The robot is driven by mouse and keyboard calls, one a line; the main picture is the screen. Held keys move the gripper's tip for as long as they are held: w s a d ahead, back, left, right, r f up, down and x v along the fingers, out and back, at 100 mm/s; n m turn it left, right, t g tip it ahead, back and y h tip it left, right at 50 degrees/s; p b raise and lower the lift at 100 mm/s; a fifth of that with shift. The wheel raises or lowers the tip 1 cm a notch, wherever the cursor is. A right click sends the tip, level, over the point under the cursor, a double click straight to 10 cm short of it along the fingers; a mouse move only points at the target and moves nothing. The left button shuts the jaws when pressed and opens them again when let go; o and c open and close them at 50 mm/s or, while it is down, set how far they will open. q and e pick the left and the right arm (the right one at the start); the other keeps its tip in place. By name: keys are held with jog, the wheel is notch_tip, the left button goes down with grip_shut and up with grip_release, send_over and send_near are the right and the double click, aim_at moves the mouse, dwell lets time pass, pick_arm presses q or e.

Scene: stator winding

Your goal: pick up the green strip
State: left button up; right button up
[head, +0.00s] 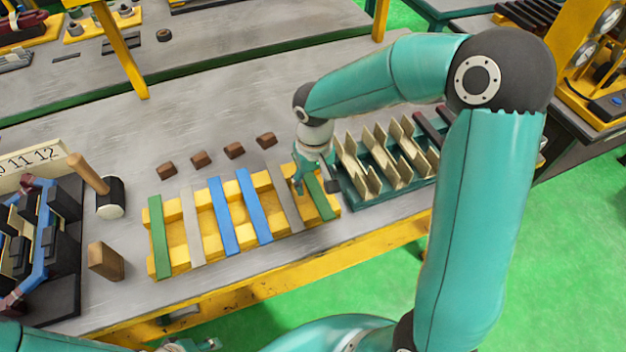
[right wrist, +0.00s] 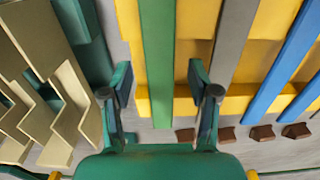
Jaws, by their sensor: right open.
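Two green strips lie across the yellow rack (head: 180,265) on the table. One green strip (head: 159,236) is at the rack's left end, the other green strip (head: 321,197) at its right end. My right gripper (head: 316,185) is over the right-end strip. In the right wrist view, this gripper (right wrist: 160,94) is open and empty, with one finger on each side of the green strip (right wrist: 158,50) and a gap on both sides. Part of what looks like my left gripper (head: 192,345) shows at the bottom edge of the head view; its jaws are not clear.
Grey strips (head: 192,228) and blue strips (head: 223,216) share the rack; a grey one is close beside the right-end green strip. A teal tray of cream folded pieces (head: 375,160) stands just right. Brown blocks (head: 201,158) lie behind. A mallet (head: 110,197) stands left.

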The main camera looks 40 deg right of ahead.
grip_shut()
dwell(0.3)
